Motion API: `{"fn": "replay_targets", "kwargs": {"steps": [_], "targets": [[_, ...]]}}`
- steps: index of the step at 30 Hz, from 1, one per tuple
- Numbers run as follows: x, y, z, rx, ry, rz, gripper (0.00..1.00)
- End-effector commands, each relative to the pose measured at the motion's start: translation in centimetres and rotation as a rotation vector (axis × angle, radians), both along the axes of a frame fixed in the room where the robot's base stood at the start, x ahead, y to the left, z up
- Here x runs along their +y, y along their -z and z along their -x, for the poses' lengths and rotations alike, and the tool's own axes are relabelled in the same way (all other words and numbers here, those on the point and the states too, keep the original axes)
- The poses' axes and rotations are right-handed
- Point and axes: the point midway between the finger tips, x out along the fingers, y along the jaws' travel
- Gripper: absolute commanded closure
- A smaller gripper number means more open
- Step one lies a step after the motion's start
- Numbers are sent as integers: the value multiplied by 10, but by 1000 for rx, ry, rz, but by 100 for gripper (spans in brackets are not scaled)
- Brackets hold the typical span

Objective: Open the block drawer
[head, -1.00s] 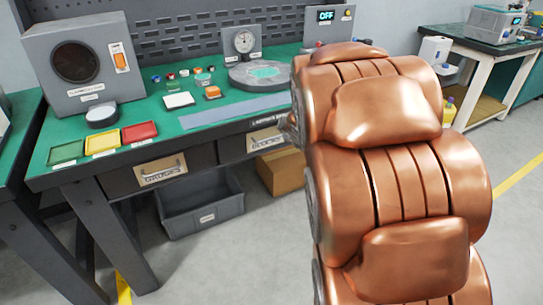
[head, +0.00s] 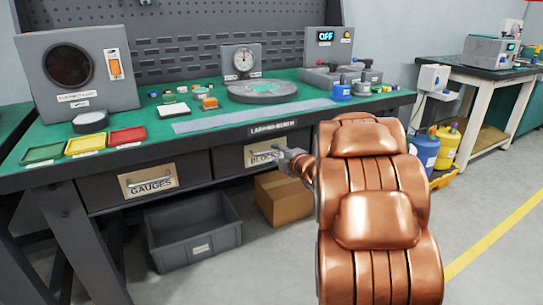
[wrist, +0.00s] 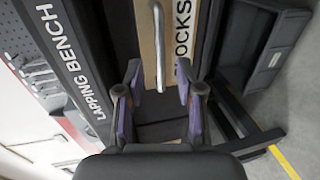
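The blocks drawer (head: 238,160) is the right one of two dark drawers under the bench top. It looks shut, flush with the bench front. Its tan label plate reads BLOCKS and carries a metal handle (head: 279,150); in the wrist view the handle (wrist: 160,48) is a pale bar on the plate (wrist: 147,30). My gripper (wrist: 158,78) is open, with one finger on each side of the handle's line. The handle's near end lies about between the fingertips; I cannot tell whether they touch. In the head view my gripper (head: 289,156) is beside the handle, partly hidden by my arm.
The gauges drawer (head: 110,189) is to the left. A grey bin (head: 195,235) and a cardboard box (head: 284,198) stand under the bench. Clear floor lies in front.

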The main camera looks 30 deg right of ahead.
Motion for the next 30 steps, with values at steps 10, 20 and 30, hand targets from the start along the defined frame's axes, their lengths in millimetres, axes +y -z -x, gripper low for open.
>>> {"fn": "replay_targets", "kwargs": {"steps": [10, 20, 30], "targets": [[-3, 10, -41, 0, -1, 0, 63], [-4, 11, -49, 1, 1, 0, 63], [-4, 11, -49, 1, 1, 0, 86]]}}
